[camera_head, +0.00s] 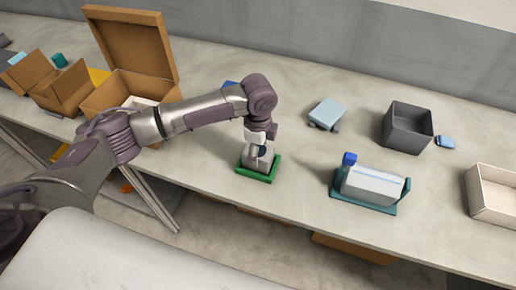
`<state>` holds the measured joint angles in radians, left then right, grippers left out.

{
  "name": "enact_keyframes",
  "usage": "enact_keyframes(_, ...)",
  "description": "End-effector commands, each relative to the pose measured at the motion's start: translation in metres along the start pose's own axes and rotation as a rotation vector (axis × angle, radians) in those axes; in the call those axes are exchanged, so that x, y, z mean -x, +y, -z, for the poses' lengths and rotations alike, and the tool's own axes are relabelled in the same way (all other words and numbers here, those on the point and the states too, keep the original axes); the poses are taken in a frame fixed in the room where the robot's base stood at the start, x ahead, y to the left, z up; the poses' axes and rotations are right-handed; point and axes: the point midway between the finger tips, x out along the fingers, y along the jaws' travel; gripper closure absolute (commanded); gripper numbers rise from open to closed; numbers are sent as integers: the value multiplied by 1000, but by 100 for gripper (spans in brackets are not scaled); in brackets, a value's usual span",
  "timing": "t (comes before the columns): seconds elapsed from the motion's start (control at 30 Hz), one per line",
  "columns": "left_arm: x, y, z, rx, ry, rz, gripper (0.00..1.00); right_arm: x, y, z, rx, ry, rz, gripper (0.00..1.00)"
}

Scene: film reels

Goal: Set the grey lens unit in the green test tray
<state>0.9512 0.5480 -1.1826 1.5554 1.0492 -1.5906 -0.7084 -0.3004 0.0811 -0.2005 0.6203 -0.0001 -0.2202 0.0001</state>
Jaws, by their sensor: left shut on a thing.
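The green test tray (258,177) lies on the table near its front edge, at the middle of the view. My left gripper (259,151) points down over this tray. It is shut on the grey lens unit (261,162), which is at the tray's inside. The gripper partly hides the unit, and I cannot tell whether the unit rests on the tray floor. My right gripper is not in view.
A teal holder with a white block (372,185) stands to the right. Behind it are a light-blue block (327,112) and a dark grey open box (406,128). A wooden tray (492,194) is at far right. Open cardboard boxes (133,60) stand at left.

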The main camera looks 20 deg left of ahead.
Motion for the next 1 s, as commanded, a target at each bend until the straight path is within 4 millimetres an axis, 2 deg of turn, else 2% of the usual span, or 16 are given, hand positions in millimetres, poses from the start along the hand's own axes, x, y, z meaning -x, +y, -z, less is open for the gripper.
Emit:
enact_keyframes(0.23,-1,0,0,0,1,1,100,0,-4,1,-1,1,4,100)
enact_keyframes(0.27,-3,0,0,0,0,-1,36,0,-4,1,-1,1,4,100)
enact_keyframes(0.4,-2,0,0,0,0,-1,13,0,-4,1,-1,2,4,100)
enact_keyframes(0.77,0,0,0,0,0,0,13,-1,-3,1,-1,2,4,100)
enact_keyframes(0.87,9,0,0,-1,1,1,13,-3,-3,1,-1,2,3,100)
enact_keyframes(1.0,34,-1,0,0,2,4,13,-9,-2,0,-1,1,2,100)
